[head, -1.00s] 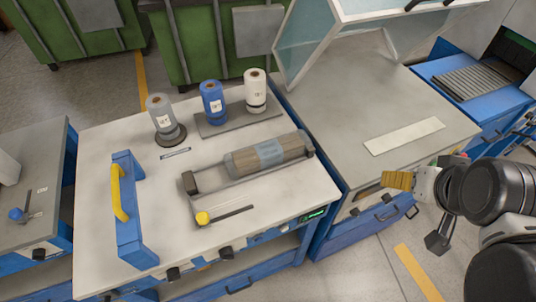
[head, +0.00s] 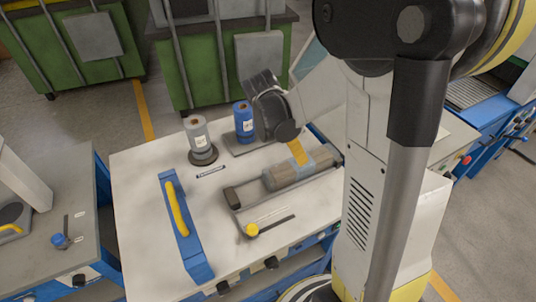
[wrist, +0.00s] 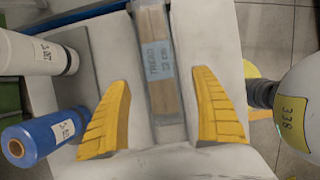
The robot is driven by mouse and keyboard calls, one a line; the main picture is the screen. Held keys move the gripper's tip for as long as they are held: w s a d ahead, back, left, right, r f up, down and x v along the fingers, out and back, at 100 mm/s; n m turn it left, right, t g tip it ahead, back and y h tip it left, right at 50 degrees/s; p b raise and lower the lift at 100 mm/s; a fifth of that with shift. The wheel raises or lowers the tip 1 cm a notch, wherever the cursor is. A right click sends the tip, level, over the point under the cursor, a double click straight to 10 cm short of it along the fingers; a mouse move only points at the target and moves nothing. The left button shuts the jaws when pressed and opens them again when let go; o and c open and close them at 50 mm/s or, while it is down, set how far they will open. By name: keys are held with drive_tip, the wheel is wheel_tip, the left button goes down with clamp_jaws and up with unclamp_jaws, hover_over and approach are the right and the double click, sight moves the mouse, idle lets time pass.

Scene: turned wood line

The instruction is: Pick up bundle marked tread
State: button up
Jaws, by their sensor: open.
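The bundle marked tread (head: 284,177) is a brown wooden bundle with a pale blue-grey band, lying in a dark cradle on the pale bench top. In the wrist view its band (wrist: 159,62) reads TREAD, with smaller text below. My gripper (head: 297,152) is over the bundle; its yellow fingers partly cover it in the head view. In the wrist view my gripper (wrist: 158,82) is open, with one finger to each side of the bundle and nothing held. I cannot tell how much height lies between the fingertips and the bundle.
A blue frame with yellow handle (head: 180,215) stands left; a yellow knob (head: 252,229) is in front.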

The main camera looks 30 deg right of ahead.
sight(297, 165)
drive_tip(key=b+x, duration=0.1)
drive_tip(key=x, duration=0.4)
drive_tip(key=shift+d+f+b, duration=0.15)
drive_tip(key=shift+d+b, duration=0.05)
drive_tip(key=shift+b, duration=0.2)
drive_tip(key=b+x, duration=0.1)
drive_tip(key=x, duration=0.1)
drive_tip(key=b+x, duration=0.1)
drive_tip(key=x, duration=0.2)
drive_tip(key=shift+w+d+f, duration=0.1)
drive_tip(key=shift+w+d, duration=0.1)
drive_tip(key=shift+c, duration=0.2)
drive_tip(key=c, duration=1.5)
